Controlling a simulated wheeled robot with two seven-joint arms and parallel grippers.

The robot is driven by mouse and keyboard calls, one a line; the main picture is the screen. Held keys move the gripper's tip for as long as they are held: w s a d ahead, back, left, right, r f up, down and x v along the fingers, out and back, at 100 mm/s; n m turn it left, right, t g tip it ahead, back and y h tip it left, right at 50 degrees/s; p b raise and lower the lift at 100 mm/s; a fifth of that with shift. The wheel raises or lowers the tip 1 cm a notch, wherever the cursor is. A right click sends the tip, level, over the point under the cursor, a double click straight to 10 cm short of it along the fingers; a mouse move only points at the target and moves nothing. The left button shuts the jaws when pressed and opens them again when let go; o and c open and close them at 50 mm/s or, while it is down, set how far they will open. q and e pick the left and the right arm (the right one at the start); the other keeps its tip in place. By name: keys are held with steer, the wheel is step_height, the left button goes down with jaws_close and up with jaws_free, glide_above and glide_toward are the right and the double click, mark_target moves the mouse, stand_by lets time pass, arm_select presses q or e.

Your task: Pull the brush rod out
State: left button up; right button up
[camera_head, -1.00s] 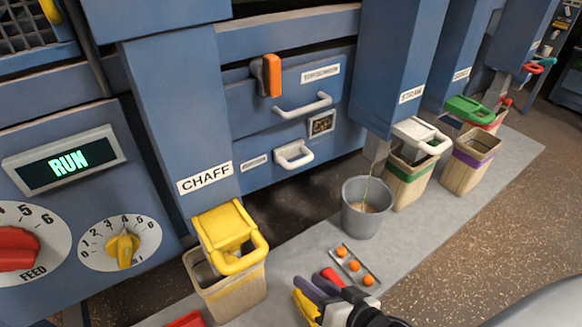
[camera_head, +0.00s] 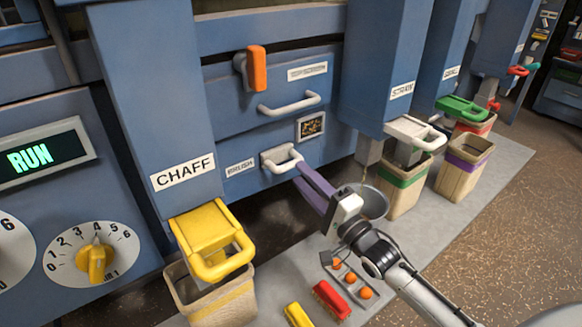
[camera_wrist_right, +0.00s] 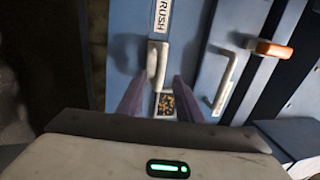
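The white brush rod handle (camera_head: 281,158) sits on the blue machine front beside the BRUSH label (camera_head: 240,168). It also shows in the right wrist view (camera_wrist_right: 157,62), ahead of my fingers. My right gripper (camera_head: 302,170) reaches up to the handle from the lower right, its purple fingers close to it. In the right wrist view the two fingers (camera_wrist_right: 160,85) stand apart, with the handle's end between or just beyond their tips. I cannot tell whether they touch it. The rod behind the handle is hidden. My left gripper is not in view.
A larger drawer handle (camera_head: 290,105) and an orange lever (camera_head: 257,68) are above. A small window (camera_head: 311,127) is to the right. The yellow-lidded chaff bin (camera_head: 208,260) stands lower left. A grey bucket (camera_head: 375,203) is partly behind my right gripper. Red (camera_head: 331,300) and yellow (camera_head: 298,315) items lie below.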

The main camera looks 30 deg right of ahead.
mark_target(293, 167)
steer(key=shift+x, duration=2.75)
jaws_close()
